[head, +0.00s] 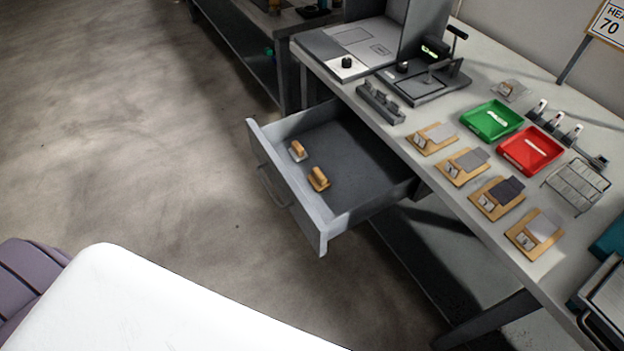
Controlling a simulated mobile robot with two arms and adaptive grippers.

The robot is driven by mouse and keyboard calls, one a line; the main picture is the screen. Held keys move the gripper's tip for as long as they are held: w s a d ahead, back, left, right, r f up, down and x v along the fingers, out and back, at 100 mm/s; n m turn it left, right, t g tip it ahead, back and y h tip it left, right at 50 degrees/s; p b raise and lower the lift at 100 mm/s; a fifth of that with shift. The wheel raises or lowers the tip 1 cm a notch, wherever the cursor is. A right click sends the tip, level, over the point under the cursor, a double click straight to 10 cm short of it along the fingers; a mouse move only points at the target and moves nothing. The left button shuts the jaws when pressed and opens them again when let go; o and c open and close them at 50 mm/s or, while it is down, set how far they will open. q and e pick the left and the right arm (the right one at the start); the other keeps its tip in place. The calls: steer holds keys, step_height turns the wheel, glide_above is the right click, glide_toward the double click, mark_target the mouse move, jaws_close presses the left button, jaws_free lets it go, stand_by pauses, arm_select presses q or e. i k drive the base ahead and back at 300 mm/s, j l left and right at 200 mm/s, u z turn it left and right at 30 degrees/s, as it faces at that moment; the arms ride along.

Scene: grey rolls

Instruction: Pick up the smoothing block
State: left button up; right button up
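An open grey drawer (335,216) juts out from under the workbench. Two small objects with orange-brown wooden tops lie inside it, near its front. One (297,151) has a pale base and lies toward the drawer's far-left side. The other (318,179) is a little nearer and looks wooden throughout. Either could be the smoothing block; I cannot tell which from this view. Neither of my grippers is in view.
The bench (463,215) holds a green tray (472,122), a red tray (510,155), several wooden boards with grey sheets, a wire rack (577,187) and a press-like device (425,88). The floor (150,170) left of the drawer is clear.

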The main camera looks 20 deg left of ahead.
mark_target(318, 181)
steer(key=z, duration=2.6)
steer(key=u, duration=3.2)
steer(key=i+j, duration=0.2)
steer(key=j, duration=0.2)
steer(key=i+j+z, duration=0.15)
steer(key=j, duration=0.25)
steer(key=i, duration=0.05)
